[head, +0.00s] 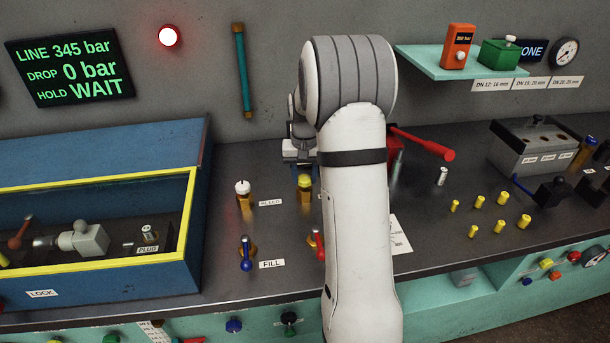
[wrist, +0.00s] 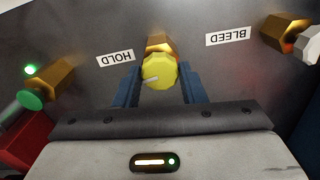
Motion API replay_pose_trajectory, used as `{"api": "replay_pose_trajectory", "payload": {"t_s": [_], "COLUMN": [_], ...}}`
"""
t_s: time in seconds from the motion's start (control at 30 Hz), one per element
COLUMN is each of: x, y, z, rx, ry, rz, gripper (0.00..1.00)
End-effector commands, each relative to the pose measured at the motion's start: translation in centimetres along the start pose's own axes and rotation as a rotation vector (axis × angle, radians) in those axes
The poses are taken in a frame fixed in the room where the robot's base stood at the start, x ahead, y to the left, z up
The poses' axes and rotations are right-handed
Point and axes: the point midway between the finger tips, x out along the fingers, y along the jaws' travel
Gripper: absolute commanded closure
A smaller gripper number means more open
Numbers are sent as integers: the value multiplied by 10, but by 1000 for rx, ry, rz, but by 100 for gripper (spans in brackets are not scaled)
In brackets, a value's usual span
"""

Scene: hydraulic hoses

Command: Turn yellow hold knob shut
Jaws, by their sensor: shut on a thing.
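The yellow hold knob (wrist: 159,72) sits on a brass valve body between the two blue fingers of my gripper (wrist: 156,85) in the wrist view. A small light pointer sticks out from the knob to the lower left. My gripper is shut on the knob. A HOLD label (wrist: 115,58) is beside it. In the head view the yellow knob (head: 305,181) shows on its brass body just left of my white arm, below the gripper, whose fingers are hard to make out there. The screen (head: 70,67) reads LINE 345 bar, DROP 0 bar, HOLD WAIT.
The white-capped bleed valve (head: 243,188) stands left of the knob. Blue (head: 246,253) and red (head: 318,244) levers stand in front. A yellow-rimmed blue box (head: 100,268) fills the left. A red lamp (head: 168,36) is lit on the wall. Several yellow pieces lie right of my arm.

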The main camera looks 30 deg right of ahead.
Motion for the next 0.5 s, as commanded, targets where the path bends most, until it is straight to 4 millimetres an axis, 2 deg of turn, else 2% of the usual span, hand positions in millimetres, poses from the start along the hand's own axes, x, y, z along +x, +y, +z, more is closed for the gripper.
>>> {"api": "replay_pose_trajectory", "payload": {"t_s": [0.23, 0.5], "x": [-1, -1], "y": [0, 0], "z": [-1, -1], "rx": [111, 155], "ry": [3, 3], "rz": [0, 0], "gripper": [86, 86]}}
